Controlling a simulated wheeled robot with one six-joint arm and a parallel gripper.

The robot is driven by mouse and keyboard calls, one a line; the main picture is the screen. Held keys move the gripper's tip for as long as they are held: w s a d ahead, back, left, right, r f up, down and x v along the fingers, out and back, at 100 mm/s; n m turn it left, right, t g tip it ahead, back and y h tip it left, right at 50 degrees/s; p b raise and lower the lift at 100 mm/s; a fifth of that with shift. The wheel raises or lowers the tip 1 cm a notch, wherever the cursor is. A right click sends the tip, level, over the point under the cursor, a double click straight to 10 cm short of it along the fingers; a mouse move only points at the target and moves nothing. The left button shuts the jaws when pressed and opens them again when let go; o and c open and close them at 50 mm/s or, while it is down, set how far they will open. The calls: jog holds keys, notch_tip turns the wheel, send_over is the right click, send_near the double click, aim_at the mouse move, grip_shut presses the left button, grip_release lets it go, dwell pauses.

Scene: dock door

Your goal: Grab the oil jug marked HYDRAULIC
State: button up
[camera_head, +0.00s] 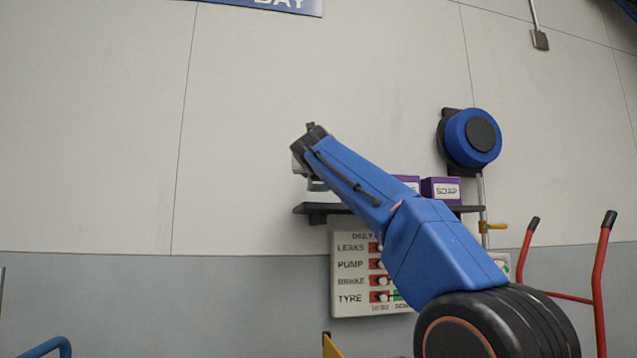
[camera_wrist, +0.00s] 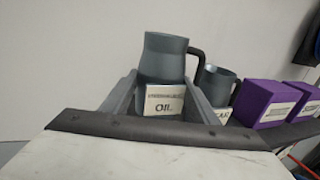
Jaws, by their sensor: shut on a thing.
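A grey jug (camera_wrist: 165,62) with a dark handle on its right side stands in the middle of the wrist view. Its pale label reads OIL, with a smaller line above that is too blurred to read surely. My gripper (camera_wrist: 163,88) has one grey finger on each side of the jug and is shut on it. The jug looks upright. A second grey jug (camera_wrist: 217,84) stands just to the right, its label partly hidden and ending in what looks like AR. In the head view my arm hides most of the gripper and the jugs.
Purple boxes (camera_wrist: 262,103) stand right of the jugs; in the head view one reads SOAP (camera_head: 441,190). They sit on a dark wall shelf (camera_head: 315,209). Below hangs a checklist board (camera_head: 348,284). A blue reel (camera_head: 472,138) and a red hand truck (camera_head: 600,290) are to the right.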

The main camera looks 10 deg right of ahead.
jog(key=shift+r, duration=1.2)
jog(key=shift+s+r, duration=0.1)
jog(key=shift+s, duration=0.05)
jog(key=s, duration=1.9)
